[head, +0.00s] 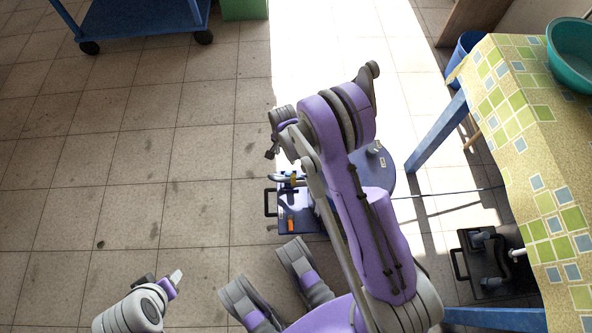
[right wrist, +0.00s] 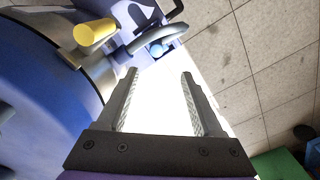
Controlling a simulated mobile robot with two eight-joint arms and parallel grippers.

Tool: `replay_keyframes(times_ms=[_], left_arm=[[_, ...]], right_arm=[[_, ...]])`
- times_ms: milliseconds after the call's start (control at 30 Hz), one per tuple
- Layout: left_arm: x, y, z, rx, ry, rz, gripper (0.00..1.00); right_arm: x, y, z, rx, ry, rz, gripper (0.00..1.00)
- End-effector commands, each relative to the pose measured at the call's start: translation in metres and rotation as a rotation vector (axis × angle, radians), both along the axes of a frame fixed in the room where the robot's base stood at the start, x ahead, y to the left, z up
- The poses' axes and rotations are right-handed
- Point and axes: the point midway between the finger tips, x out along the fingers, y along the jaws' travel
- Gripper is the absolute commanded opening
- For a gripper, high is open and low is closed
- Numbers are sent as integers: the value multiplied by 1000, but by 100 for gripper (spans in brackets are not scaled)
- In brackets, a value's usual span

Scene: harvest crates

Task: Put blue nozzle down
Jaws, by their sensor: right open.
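My right gripper (head: 271,154) is open, seen partly behind its own arm in the head view. In the right wrist view its two fingers (right wrist: 160,76) stand apart with nothing between them. Just beyond the fingertips is a curved grey tube (right wrist: 148,38) with a small blue part (right wrist: 157,49) at its end. This part may be the blue nozzle, but I cannot tell for sure. A yellow cylinder (right wrist: 94,32) is left of the tube. My left gripper (head: 174,281) is low at the left in the head view, and its jaw opening is unclear.
A dark case (head: 268,203) with an orange part (head: 291,226) lies under my right arm, beside a round blue base (head: 384,182). A patterned table (head: 530,170) with a teal basin (head: 573,62) stands right. A blue cart (head: 145,19) is at the back. The left floor is clear.

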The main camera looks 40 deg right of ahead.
Motion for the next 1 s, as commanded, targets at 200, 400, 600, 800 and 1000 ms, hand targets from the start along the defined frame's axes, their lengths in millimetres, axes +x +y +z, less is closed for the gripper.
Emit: replay_keyframes(times_ms=[200, 400, 600, 800, 1000], left_arm=[[0, 0, 0, 0, 0, 0, 50], [0, 0, 0, 0, 0, 0, 50], [0, 0, 0, 0, 0, 0, 50], [0, 0, 0, 0, 0, 0, 50], [0, 0, 0, 0, 0, 0, 50]], right_arm=[[-23, 28, 99, -26, -71, 269, 68], [-65, 52, 172, -66, -139, 531, 68], [-121, 72, 220, -119, -204, 790, 68], [-179, 86, 242, -184, -260, 1033, 68], [-214, 92, 244, -232, -294, 1186, 68]])
